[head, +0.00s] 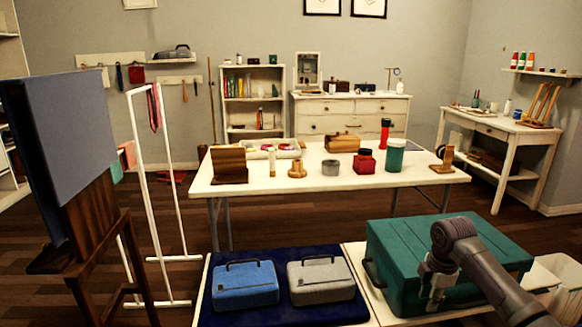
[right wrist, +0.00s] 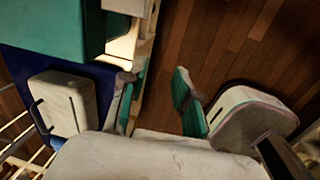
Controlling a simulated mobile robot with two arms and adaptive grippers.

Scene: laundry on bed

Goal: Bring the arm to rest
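My right arm comes in from the lower right of the head view. Its gripper (head: 432,298) points down in front of the teal case (head: 400,240). In the right wrist view the two fingers of that gripper (right wrist: 158,82) stand apart, with only wooden floor and a pale edge seen between them. It is open and holds nothing. The teal case (right wrist: 50,28) also shows at the upper left of that view. My left arm and gripper are in neither view.
A blue case (head: 245,287) and a grey case (head: 321,281) lie on a dark blue mat (head: 225,258) left of the teal case. A white table (head: 330,182) with jars stands behind. An easel (head: 95,225) and white rack (head: 140,150) stand at left.

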